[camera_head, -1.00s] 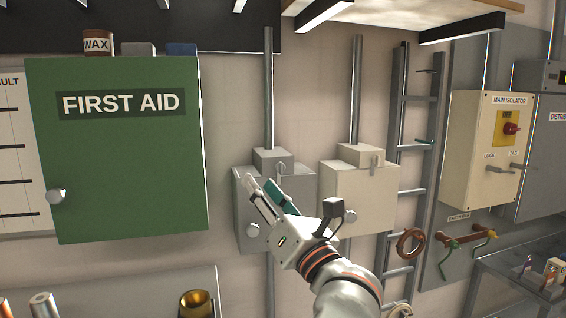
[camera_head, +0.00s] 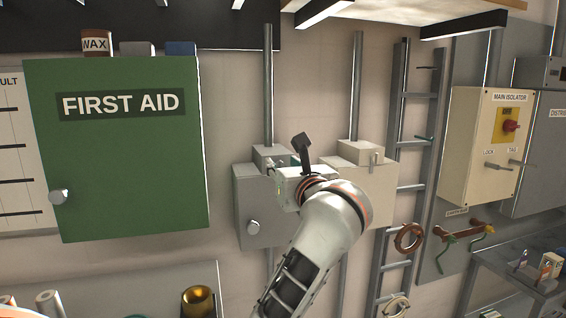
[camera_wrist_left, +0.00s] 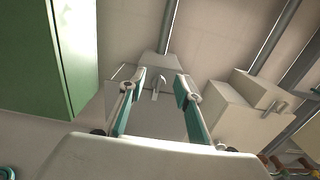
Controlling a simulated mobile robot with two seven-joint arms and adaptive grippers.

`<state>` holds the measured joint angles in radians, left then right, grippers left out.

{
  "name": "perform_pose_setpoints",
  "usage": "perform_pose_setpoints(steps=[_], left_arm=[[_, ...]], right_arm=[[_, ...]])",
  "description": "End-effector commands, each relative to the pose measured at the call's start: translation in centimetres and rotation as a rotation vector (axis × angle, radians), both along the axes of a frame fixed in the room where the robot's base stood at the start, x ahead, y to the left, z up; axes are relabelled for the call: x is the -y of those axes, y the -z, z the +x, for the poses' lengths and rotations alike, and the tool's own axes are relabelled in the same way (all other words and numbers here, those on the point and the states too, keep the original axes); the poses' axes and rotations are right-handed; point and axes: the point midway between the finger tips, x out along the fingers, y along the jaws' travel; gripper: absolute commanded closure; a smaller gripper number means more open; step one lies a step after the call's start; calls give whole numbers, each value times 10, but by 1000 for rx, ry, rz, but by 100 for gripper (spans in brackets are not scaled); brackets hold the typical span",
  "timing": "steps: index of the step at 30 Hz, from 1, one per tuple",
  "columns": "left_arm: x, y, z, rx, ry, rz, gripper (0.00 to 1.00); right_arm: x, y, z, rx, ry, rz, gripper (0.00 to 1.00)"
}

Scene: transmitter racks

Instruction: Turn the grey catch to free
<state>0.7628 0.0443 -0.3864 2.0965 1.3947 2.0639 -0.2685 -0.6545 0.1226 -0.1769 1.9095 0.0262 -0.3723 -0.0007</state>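The grey box (camera_head: 252,205) hangs on the wall below a vertical conduit, with a smaller block (camera_head: 268,153) on top. In the left wrist view the grey catch (camera_wrist_left: 157,86) is a small lever on that block, hanging roughly downward. My left gripper (camera_wrist_left: 161,88) is open, one finger on each side of the catch, with visible gaps. Whether the fingertips reach as deep as the catch is hard to tell. In the head view my left gripper (camera_head: 284,166) is in front of the grey box and largely hides the catch. My right gripper is not in view.
The green first aid cabinet (camera_head: 120,160) is on the left. A ladder (camera_head: 412,187) and the main isolator (camera_head: 487,145) are farther right.

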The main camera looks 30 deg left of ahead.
Motion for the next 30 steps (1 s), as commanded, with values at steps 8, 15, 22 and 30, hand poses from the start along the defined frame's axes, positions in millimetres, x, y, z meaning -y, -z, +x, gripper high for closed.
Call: perform_pose_setpoints(steps=[8, 15, 22, 30], left_arm=[[-7, 0, 6, -1, -1, 0, 67], [-7, 1, 5, -1, 0, 0, 93], [-7, 1, 5, 0, -1, -1, 100], [-6, 3, 5, 48, 1, -44, 100]], right_arm=[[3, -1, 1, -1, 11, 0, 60], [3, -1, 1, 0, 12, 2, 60], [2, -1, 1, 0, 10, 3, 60], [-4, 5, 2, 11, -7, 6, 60]])
